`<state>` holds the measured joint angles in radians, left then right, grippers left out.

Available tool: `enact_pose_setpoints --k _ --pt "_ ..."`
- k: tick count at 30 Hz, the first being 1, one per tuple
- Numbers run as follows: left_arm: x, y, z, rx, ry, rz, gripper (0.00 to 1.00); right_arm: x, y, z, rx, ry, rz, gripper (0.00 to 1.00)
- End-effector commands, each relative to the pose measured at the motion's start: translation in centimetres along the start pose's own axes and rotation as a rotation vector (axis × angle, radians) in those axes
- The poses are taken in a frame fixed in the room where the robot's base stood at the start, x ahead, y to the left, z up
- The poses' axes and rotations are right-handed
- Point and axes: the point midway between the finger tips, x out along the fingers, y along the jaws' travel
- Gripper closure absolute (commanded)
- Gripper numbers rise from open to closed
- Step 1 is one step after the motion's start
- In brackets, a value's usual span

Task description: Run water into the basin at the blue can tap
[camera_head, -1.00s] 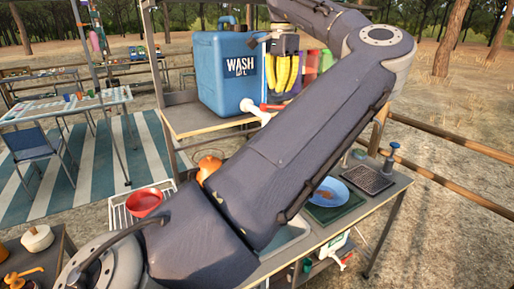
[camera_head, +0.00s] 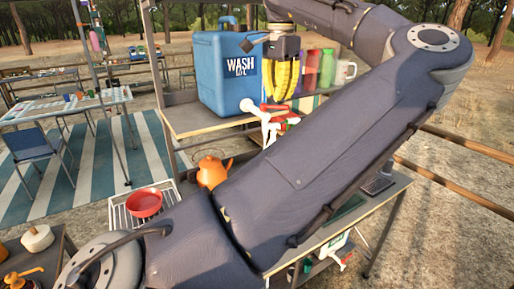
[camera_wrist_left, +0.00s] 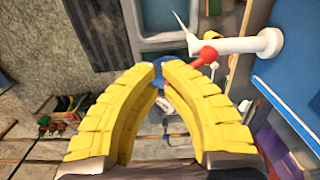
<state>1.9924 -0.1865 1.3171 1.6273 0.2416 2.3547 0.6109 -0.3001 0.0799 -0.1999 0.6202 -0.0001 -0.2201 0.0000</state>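The blue water can (camera_head: 222,80), labelled WASH, stands on a wooden shelf. Its white tap with a red lever (camera_head: 268,118) juts from the front; in the left wrist view the tap (camera_wrist_left: 245,45) lies at upper right. A thin pale pointed shape runs from the tap; I cannot tell whether it is water. My left gripper (camera_head: 280,95) has yellow fingers pointing down, just above the tap in the picture. In the left wrist view its fingertips (camera_wrist_left: 166,68) are slightly apart, with nothing visibly held. The basin (camera_wrist_left: 172,38) is partly seen there; my arm hides it in the head view.
An orange kettle (camera_head: 211,171) and a red bowl (camera_head: 145,203) on a drying rack stand left of my arm. Colored bottles (camera_head: 318,70) and a white mug (camera_head: 346,72) stand on the shelf right of the gripper. My arm covers much of the counter.

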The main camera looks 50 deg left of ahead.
Motion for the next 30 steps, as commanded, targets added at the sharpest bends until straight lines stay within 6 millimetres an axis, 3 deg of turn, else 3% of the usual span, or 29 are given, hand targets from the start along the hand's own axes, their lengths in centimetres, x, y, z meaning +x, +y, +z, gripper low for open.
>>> enact_pose_setpoints --k 8,21,30 --pt "0.3 0.0 0.0 0.0 -0.001 0.0 1.0 0.0 0.0 0.0 0.0 0.0 0.0 0.56" --pt "4.1 0.0 -0.1 -0.001 -0.002 0.0 1.0 0.0 0.0 0.0 0.0 0.0 0.0 0.56" --pt "4.6 0.0 -0.1 0.001 0.0 0.0 1.0 0.0 0.0 0.0 0.0 0.0 0.0 0.56"
